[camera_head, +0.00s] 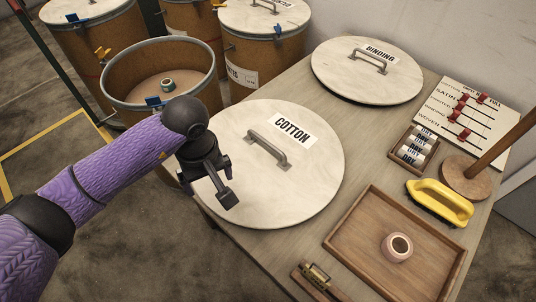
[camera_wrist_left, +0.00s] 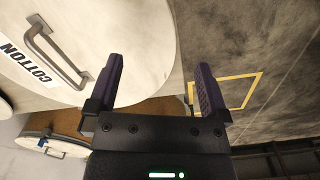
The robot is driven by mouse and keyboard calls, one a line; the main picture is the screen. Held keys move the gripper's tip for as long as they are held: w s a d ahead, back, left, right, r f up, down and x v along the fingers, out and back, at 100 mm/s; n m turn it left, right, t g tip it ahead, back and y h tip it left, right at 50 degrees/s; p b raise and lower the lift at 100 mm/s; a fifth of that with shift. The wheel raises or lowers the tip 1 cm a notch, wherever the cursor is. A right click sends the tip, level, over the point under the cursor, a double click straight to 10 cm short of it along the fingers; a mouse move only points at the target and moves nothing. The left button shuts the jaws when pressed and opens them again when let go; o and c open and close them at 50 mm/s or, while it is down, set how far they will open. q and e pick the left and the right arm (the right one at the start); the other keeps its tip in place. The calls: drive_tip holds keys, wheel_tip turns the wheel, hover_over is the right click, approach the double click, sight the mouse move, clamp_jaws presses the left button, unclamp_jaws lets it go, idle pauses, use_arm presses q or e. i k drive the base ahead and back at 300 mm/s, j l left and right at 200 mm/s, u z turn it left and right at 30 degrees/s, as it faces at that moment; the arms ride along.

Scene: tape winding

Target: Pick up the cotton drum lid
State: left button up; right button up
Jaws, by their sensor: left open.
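The cotton drum lid (camera_head: 310,185) is a round whitish disc with a grey bar handle (camera_head: 267,149) and a "COTTON" label. It lies flat on the table's left part, its left edge near the table's edge. My left gripper (camera_head: 223,185) is open and empty, over the lid's left part and left of the handle in the head view. In the left wrist view, the open fingers (camera_wrist_left: 158,85) have nothing between them, and the lid (camera_wrist_left: 130,30) with its handle (camera_wrist_left: 55,55) shows at upper left. My right gripper is not in view.
The binding lid (camera_head: 340,75) lies at the table's back. A wooden tray (camera_head: 345,235) holds a tape roll (camera_head: 397,247). A yellow handled tool (camera_head: 440,200), a wooden post stand (camera_head: 466,180) and a slider board (camera_head: 462,115) are at right. An open drum (camera_head: 120,98) stands left.

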sight(288, 162)
drive_tip(key=i+j+z, duration=0.15)
drive_tip(key=j+z, duration=1.8)
drive_tip(key=k+l, duration=0.05)
drive_tip(key=l, duration=0.05)
